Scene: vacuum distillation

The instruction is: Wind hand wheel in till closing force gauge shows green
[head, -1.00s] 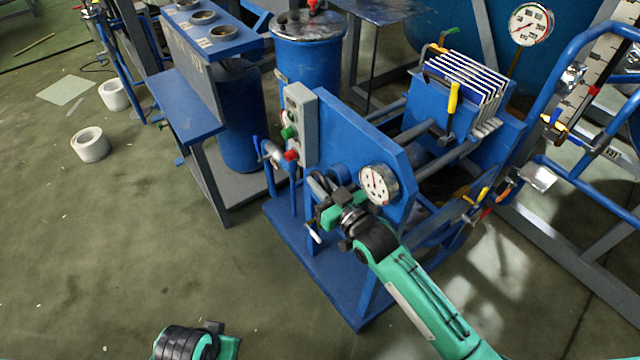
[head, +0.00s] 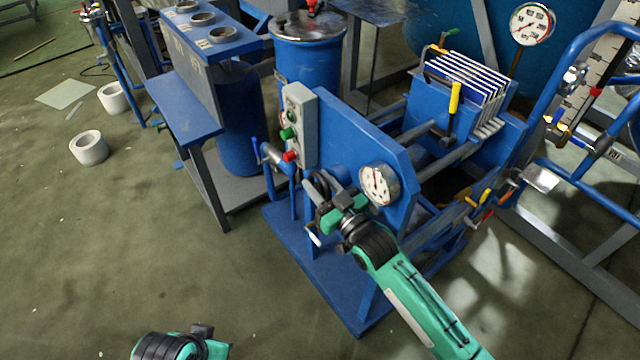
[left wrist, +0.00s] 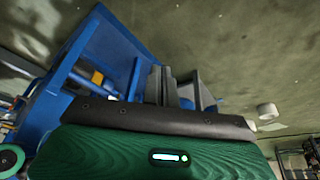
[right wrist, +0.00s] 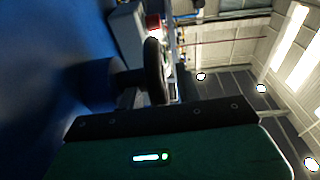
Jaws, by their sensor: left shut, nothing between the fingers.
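The dark hand wheel (head: 316,188) sits on the front of the blue press, beside its end plate, partly hidden by my right gripper. The round white closing force gauge (head: 379,184) is right of it. Its needle points roughly upward; I cannot make out a green zone. My right gripper (head: 328,208) is at the wheel's rim. In the right wrist view the wheel (right wrist: 156,72) stands edge-on directly ahead of the gripper; I cannot tell whether the fingers grip it. My left gripper (left wrist: 166,86) is shut and empty, low over the floor, away from the wheel.
A grey control box with red and green buttons (head: 297,125) stands close left of the gauge. White plates (head: 466,75) stand in the press behind. A blue bench (head: 185,103) is to the left. Open floor (head: 120,240) lies at front left.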

